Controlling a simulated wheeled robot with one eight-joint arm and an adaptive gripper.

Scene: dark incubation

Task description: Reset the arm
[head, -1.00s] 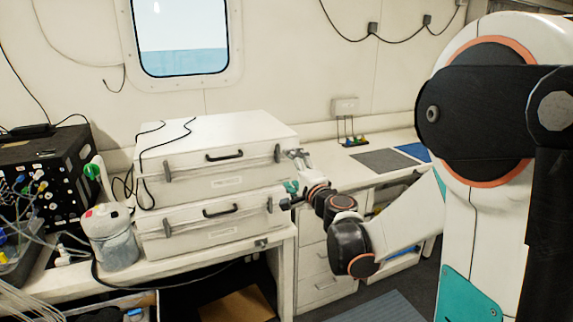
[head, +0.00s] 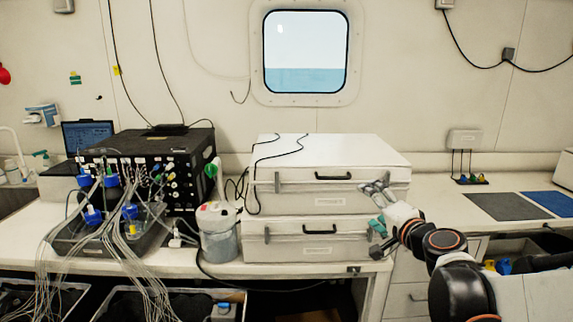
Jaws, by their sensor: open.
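My gripper (head: 377,204) is open and empty, at the right front of two stacked white boxes. Its fingers point left and overlap the right end of the boxes in the picture; I cannot tell whether they touch. My arm reaches in from the lower right. The upper box (head: 314,187) has a dark handle and side latches, and its lid looks shut. The lower box (head: 280,248) also looks shut.
Left of the boxes stand a grey-white canister (head: 220,242) and a black instrument (head: 190,160) with many tubes. Bottles with blue caps sit in a dark tray (head: 85,245). Grey (head: 496,206) and blue (head: 552,203) mats lie on the right bench. Open bins are below.

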